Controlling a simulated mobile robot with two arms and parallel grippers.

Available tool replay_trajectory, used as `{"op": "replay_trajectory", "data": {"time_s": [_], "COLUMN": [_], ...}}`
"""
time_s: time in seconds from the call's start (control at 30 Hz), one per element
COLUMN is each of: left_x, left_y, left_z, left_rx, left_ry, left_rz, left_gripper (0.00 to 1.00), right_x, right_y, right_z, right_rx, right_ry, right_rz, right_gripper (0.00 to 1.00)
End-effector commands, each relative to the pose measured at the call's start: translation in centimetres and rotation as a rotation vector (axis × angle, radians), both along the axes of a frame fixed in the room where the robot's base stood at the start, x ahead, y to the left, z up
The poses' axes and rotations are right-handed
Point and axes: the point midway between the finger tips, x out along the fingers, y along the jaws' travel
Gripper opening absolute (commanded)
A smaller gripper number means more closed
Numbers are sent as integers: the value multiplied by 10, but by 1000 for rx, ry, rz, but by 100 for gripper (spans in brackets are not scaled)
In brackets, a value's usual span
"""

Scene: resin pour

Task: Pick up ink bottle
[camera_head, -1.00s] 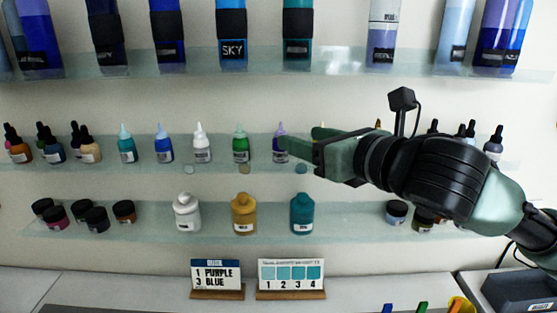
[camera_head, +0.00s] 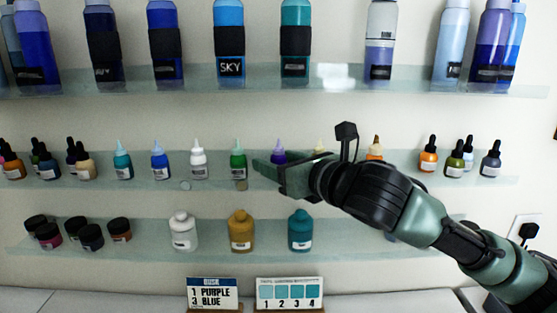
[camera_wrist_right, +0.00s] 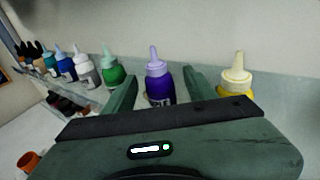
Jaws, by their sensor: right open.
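Small ink bottles with nozzle tips stand in a row on the middle glass shelf (camera_head: 100,179). A purple bottle with a lilac cap (camera_head: 278,156) is partly hidden by my right gripper (camera_head: 270,174) in the head view. In the right wrist view the purple bottle (camera_wrist_right: 159,88) stands upright between the two open fingers of my right gripper (camera_wrist_right: 160,78), beyond the palm. I cannot tell whether either finger touches it. A green bottle (camera_wrist_right: 113,73) is left of the fingers and a yellow bottle (camera_wrist_right: 236,78) is to their right. My left gripper is not in view.
White (camera_head: 198,168) and blue (camera_head: 160,168) bottles stand farther left on this shelf. Large bottles fill the top shelf (camera_head: 335,85). Jars and a teal bottle (camera_head: 300,235) stand on the lower shelf. A card (camera_head: 212,293) reads 1 PURPLE, 3 BLUE.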

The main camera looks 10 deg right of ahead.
Motion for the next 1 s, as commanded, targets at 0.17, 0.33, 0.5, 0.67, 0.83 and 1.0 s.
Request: {"op": "replay_trajectory", "data": {"time_s": [0.17, 0.33, 0.5, 0.67, 0.83, 1.0], "left_x": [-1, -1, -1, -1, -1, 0], "left_y": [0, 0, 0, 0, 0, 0], "left_z": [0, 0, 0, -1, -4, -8], "left_rx": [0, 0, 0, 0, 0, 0], "left_ry": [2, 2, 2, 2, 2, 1], "left_rz": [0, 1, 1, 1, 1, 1], "left_gripper": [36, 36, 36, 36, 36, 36], "right_x": [0, 0, 0, 0, -2, -4], "right_y": [0, 0, 0, 0, 1, 1], "right_z": [-1, -1, 0, 0, 3, 23], "right_rx": [0, 0, 0, 0, 0, 1], "right_ry": [0, 0, 0, 0, -1, -5], "right_rz": [0, 0, 1, 1, 1, -1], "right_gripper": [56, 14, 0, 0, 0, 0]}}
